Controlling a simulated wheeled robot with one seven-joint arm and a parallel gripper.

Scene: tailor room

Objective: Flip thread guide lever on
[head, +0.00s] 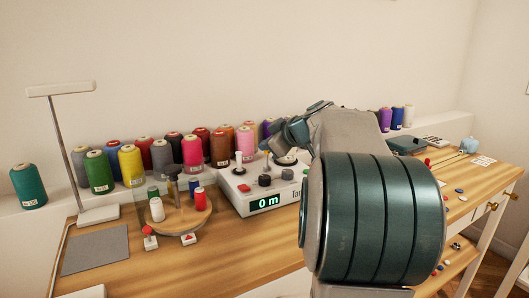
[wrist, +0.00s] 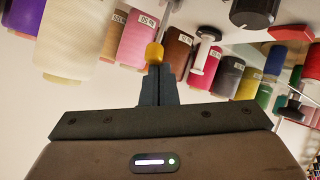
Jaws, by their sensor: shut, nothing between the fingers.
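The white thread-winding machine (head: 248,204) stands on the wooden table in the head view, its display reading "0 m". In the wrist view, which is upside down, a thin metal lever with a yellow-orange tip (wrist: 154,53) hangs from the machine's side of the picture. I take it to be the thread guide lever. My gripper (wrist: 157,72) is shut and empty, its fingertips right at the yellow tip. I cannot tell whether they touch.
Thread cones (head: 191,152) line the shelf behind the machine. A round wooden spool stand (head: 180,218) and a lamp-like stand (head: 98,215) are to the left. A black knob (wrist: 255,12) and a white spool (wrist: 203,58) are close beside the lever.

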